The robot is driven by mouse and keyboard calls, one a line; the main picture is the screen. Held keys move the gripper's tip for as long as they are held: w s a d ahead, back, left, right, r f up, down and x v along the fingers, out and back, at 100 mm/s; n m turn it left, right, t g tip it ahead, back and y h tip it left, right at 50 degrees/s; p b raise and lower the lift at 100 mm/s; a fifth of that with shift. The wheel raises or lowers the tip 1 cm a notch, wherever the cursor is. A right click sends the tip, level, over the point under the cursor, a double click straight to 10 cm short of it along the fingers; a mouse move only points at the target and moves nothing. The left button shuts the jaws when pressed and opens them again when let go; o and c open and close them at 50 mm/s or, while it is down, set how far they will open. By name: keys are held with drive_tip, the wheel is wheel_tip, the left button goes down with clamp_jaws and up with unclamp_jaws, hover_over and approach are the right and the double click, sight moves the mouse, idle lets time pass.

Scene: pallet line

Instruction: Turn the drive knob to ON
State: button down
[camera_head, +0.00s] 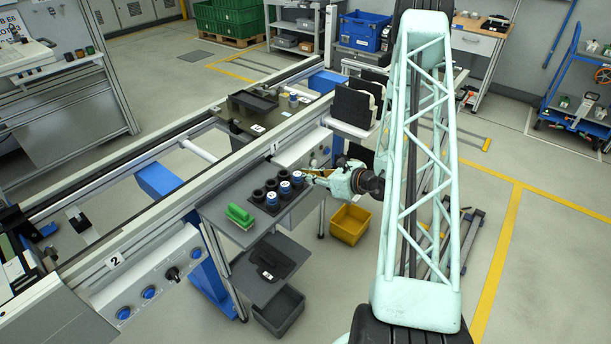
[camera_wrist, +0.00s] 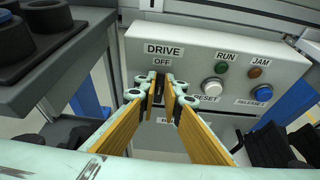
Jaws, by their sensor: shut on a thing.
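The drive knob (camera_wrist: 160,87) is a dark, narrow shape on the grey control panel (camera_wrist: 192,50) in the wrist view, under the labels DRIVE and OFF. My gripper (camera_wrist: 159,81) has its two yellow fingers on either side of the knob and is shut on it. The fingers hide most of the knob, so I cannot tell which way it points. Any ON label is hidden or not visible. In the head view my gripper (camera_head: 312,176) reaches left to the line's side, and the knob cannot be made out there.
Right of the knob are a white RESET button (camera_wrist: 213,86), a blue button (camera_wrist: 263,95), and green (camera_wrist: 228,70) and amber (camera_wrist: 254,72) lamps. A grey shelf (camera_head: 217,211) holding dark cups and a green block (camera_head: 240,215) is close to my gripper. A yellow bin (camera_head: 350,224) stands below.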

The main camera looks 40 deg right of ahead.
drive_tip(key=shift+d, duration=0.1)
drive_tip(key=shift+w+d+f+m+t+y+p, duration=0.1)
drive_tip(key=shift+d+f+m+t+y+p, duration=0.25)
drive_tip(key=shift+m+y, duration=1.35)
drive_tip(key=shift+w+d+f+m+t+y+p, duration=0.1)
drive_tip(key=shift+d+f+m+t+y+p, duration=0.35)
drive_tip(key=shift+m, duration=2.25)
drive_tip(key=shift+w+d+f+m+y+p, duration=0.15)
drive_tip(key=shift+d+f+m+y, duration=0.25)
drive_tip(key=shift+m+y, duration=1.45)
drive_tip(key=shift+s+a+m+h, duration=0.1)
drive_tip(key=shift+m+h, duration=0.3)
drive_tip(key=shift+m, duration=0.05)
